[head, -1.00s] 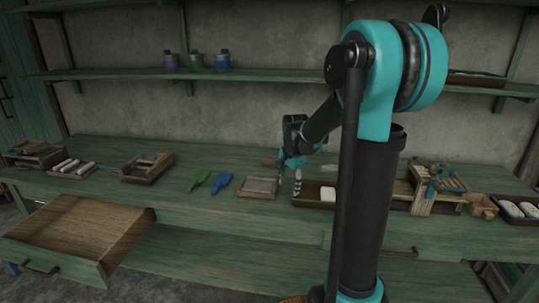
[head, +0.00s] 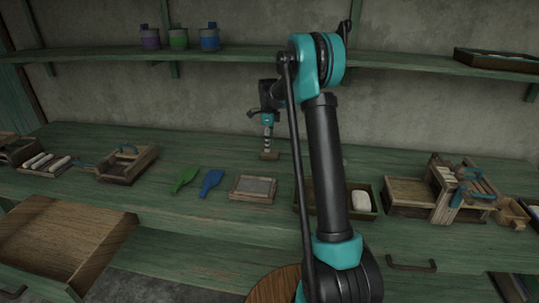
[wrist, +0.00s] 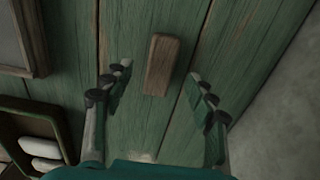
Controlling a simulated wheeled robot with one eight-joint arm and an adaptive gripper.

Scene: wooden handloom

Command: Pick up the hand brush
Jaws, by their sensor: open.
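A small brown wooden block (wrist: 162,65), which looks like the hand brush, lies on the green bench. No bristles show. In the head view the brush (head: 269,156) is towards the back of the bench, right under my gripper (head: 267,140). In the wrist view my gripper (wrist: 160,71) is open and empty, with one finger on each side of the brush's near part and a gap to both. Whether the fingertips reach down to its height I cannot tell.
A framed slate-like tray (head: 253,188) and a dark tray (head: 368,205) holding a white block (head: 361,200) lie in front. Green (head: 184,180) and blue (head: 211,182) tools lie left. A wooden drawer (head: 65,235) stands open at front left. The wall is close behind.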

